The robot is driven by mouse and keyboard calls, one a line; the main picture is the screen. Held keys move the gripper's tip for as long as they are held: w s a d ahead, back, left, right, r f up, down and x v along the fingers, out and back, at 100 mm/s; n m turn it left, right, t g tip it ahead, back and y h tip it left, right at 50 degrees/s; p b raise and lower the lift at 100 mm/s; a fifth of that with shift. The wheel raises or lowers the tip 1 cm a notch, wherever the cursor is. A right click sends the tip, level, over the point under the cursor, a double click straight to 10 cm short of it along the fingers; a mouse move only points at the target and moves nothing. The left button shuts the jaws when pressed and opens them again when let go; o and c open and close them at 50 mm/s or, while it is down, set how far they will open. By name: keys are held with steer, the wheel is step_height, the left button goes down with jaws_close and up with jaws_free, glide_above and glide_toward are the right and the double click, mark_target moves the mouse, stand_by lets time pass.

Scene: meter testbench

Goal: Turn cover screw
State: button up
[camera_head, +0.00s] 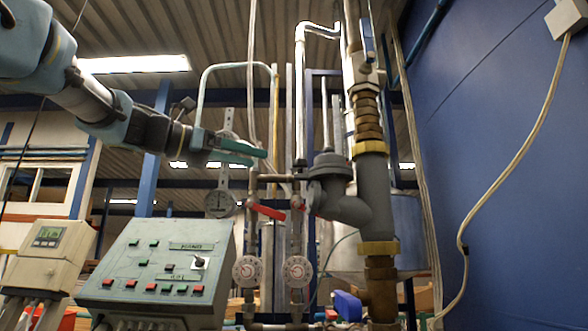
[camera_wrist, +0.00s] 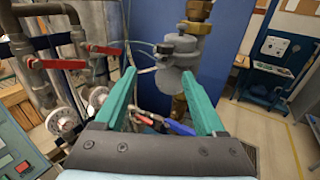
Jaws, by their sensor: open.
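The grey meter body (camera_head: 330,180) sits on the thick grey and brass pipe in the head view, right of centre. It also shows in the wrist view (camera_wrist: 178,50), beyond the fingertips. A cover screw cannot be made out clearly on it in either view. My gripper (camera_head: 257,157) has green fingers and points right toward the meter, left of it and apart from it. In the wrist view my gripper (camera_wrist: 159,75) is open, with its fingers spread wide and nothing between them.
Red valve levers (camera_head: 266,211) and round gauges (camera_head: 247,270) sit below my gripper. A green control panel (camera_head: 160,270) stands at lower left. A blue wall (camera_head: 510,170) closes the right side.

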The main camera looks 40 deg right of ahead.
mark_target(294, 160)
steer(key=shift+s+d+r+p, duration=0.2)
steer(key=shift+s+d+p, duration=0.25)
steer(key=shift+d, duration=1.35)
steer(key=shift+s+d+r+p, duration=0.2)
steer(key=shift+s+d+p, duration=0.25)
steer(key=shift+d, duration=1.3)
steer(key=shift+s+d+r+p, duration=0.2)
steer(key=shift+s+d+p, duration=0.2)
steer(key=shift+d, duration=1.4)
steer(key=shift+c, duration=0.2)
jaws_close()
